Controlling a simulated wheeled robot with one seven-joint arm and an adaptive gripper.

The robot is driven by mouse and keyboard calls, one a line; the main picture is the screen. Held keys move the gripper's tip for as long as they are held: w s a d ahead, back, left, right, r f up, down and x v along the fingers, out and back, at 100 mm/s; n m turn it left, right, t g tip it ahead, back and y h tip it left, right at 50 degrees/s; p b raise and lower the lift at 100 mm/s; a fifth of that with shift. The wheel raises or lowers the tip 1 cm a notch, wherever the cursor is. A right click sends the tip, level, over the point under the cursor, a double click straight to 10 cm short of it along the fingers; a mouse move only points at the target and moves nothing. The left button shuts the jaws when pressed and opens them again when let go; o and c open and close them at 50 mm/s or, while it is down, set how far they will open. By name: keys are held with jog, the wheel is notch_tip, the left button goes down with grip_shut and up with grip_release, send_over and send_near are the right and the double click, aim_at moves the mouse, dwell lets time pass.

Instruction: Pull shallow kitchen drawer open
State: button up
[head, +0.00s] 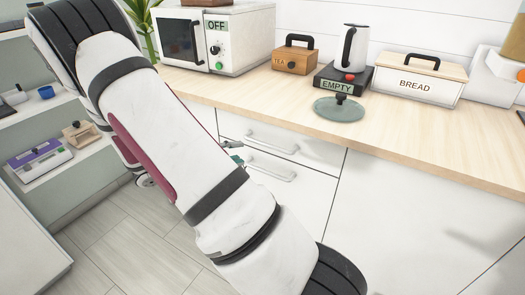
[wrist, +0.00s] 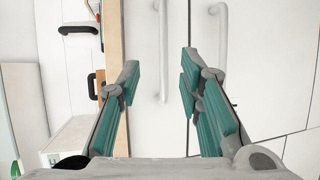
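The shallow drawer (head: 308,150) is the top drawer just under the countertop. Its front looks flush with the cabinet. Its pale bar handle (head: 272,142) also shows in the wrist view (wrist: 162,50), where the picture is turned sideways. My gripper (wrist: 160,78) is open, with its teal fingers apart. The handle lies between the fingertips in the wrist view, and nothing is gripped. I cannot tell the exact gap to the handle. In the head view my arm hides most of the gripper; only a bit of teal shows beside the drawer handles.
A deeper drawer with a similar handle (head: 271,170) is below. The countertop (head: 420,135) above holds a microwave (head: 213,40), tea box (head: 295,57), kettle (head: 352,47), green round plate (head: 339,109) and bread box (head: 420,82). Shelves stand at the left. The floor (head: 130,230) before the cabinets looks clear.

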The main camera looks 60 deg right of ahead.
aim_at(269, 146)
jog(key=shift+h, duration=0.4)
jog(key=x, duration=0.4)
jog(key=f+x, duration=0.1)
jog(key=x, duration=0.4)
jog(key=w+b+x, duration=0.1)
jog(key=x, duration=0.4)
jog(key=shift+d+f, duration=0.2)
jog(key=shift+f, duration=0.1)
grip_shut()
